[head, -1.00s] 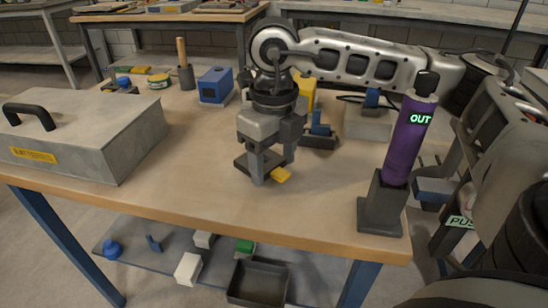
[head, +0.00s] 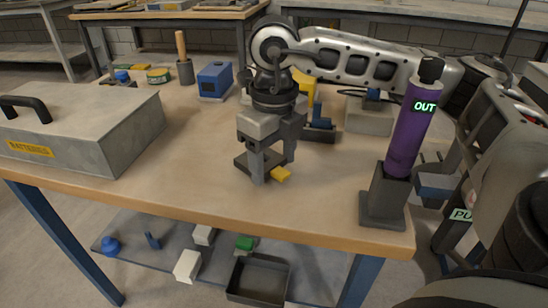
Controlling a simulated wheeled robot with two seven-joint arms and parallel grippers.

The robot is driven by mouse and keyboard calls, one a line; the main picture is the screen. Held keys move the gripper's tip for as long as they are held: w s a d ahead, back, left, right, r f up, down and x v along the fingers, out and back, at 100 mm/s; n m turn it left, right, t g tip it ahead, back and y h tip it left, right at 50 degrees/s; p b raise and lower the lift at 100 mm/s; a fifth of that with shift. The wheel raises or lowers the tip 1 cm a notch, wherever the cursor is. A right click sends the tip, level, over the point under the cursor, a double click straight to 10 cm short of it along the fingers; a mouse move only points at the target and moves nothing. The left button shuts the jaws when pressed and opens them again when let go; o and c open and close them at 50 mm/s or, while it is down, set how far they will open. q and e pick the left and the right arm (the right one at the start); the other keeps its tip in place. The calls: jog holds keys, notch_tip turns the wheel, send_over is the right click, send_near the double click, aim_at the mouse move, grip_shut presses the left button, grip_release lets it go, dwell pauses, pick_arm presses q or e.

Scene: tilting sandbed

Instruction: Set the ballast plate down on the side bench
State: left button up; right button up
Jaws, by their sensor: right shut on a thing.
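My right gripper (head: 272,166) points straight down over the middle of a wooden-topped bench (head: 200,200). Its fingers are shut on a small dark grey plate with a yellow tab (head: 281,174), which I take to be the ballast plate (head: 250,163). The fingers hide part of the plate. It is low over the bench top; I cannot tell whether it touches the wood. My left gripper is not in view.
A grey battery box (head: 90,130) stands at left. A purple cylinder marked OUT (head: 410,135) stands in a dark holder (head: 384,200) at right. A blue box (head: 214,82) and several small things are farther back. Bare wood lies left and front of the gripper.

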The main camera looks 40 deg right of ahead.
jog(key=shift+f+b, duration=0.45)
jog(key=shift+b, duration=0.1)
dwell(0.8)
jog(key=o, duration=1.4)
jog(key=shift+c, duration=0.2)
jog(key=shift+r, duration=0.1)
jog(key=shift+r+p, duration=3)
jog(key=shift+r, duration=0.95)
